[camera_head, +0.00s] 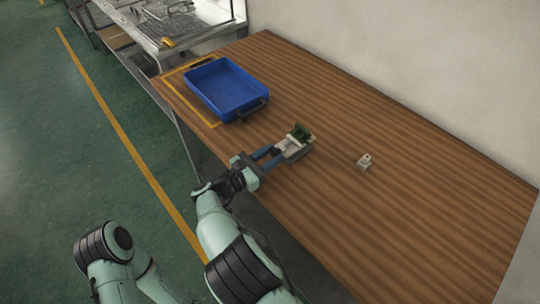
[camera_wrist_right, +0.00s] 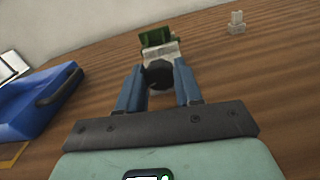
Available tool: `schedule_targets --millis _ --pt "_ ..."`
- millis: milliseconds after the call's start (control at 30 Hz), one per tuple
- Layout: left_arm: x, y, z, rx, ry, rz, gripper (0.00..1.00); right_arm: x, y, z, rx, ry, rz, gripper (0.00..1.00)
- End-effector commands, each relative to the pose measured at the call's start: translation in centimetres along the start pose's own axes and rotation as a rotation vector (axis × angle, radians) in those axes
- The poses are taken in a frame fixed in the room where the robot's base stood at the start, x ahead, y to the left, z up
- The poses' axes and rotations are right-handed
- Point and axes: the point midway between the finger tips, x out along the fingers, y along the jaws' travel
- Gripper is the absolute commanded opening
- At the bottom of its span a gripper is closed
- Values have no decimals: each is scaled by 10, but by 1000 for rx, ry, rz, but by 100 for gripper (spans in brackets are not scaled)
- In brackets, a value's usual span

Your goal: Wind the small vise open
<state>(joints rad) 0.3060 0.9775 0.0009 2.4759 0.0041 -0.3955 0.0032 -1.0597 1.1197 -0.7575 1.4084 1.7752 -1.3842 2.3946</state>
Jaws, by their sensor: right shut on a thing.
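The small vise (camera_head: 290,149) stands on the wooden table, pale grey with a green part (camera_head: 301,132) at its far end. In the right wrist view the vise (camera_wrist_right: 163,51) lies straight ahead, the green part (camera_wrist_right: 154,37) at its back. A dark round knob (camera_wrist_right: 157,76) faces me at its near end. My right gripper (camera_head: 273,156) reaches in from the table's front edge. Its blue fingers (camera_wrist_right: 160,82) are on both sides of the knob and shut on it. My left gripper is not visible.
A blue tray (camera_head: 224,88) with dark handles sits on the table inside a yellow outline. A small pale block-like object (camera_head: 364,162) stands right of the vise. The table's right part is clear. A metal workbench (camera_head: 190,25) stands beyond the table, and a wall runs along the back.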

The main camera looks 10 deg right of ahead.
Motion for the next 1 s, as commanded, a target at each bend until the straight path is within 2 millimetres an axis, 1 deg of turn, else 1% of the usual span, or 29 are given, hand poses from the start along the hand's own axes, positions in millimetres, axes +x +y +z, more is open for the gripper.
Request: schedule_targets --millis 267,500,800,1000 --pt "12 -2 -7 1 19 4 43 1 0 -2 -120 1 -1 4" --pt "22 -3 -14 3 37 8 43 1 0 -3 -302 2 -1 4" --pt "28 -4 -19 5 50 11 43 0 1 -2 -499 2 -1 4" --pt "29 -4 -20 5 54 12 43 0 1 -2 -576 2 -2 4"
